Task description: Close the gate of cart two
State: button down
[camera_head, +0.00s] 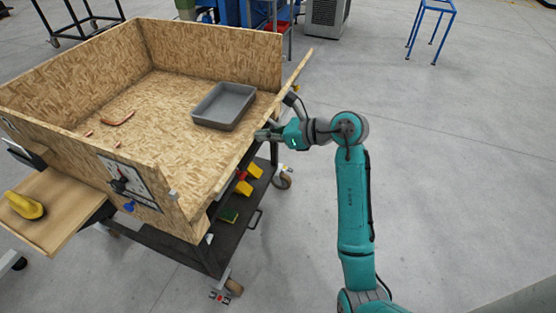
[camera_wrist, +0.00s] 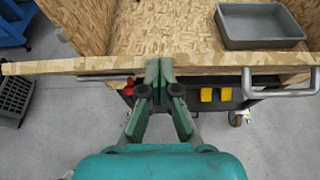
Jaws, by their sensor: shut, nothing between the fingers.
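The cart (camera_head: 130,215) carries a box of pressed-chip board walls. On its right side a long narrow wooden board, apparently the gate (camera_head: 301,66), shows mostly its thin edge and sticks out past the box's far corner. It also crosses the wrist view (camera_wrist: 40,67), reaching beyond the wall at left. My gripper (camera_head: 261,135) is at this side of the cart. In the wrist view my gripper (camera_wrist: 160,73) has its fingers together, with nothing between them, and the tips overlap the board's edge. I cannot tell whether they touch it. No cart number is readable.
A grey tray (camera_head: 224,106) and copper tube pieces (camera_head: 118,118) lie in the box. A grey bar handle (camera_wrist: 280,82) is right of my fingers. Yellow bins (camera_head: 255,169) sit on the lower shelf.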

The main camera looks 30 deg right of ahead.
jog(key=w+a+r, duration=0.5)
jog(key=w+a, duration=0.4)
jog(key=w, duration=0.3)
jog(key=shift+w+a, duration=0.2)
jog(key=shift+a, duration=0.2)
jog(key=shift+a+r, duration=0.1)
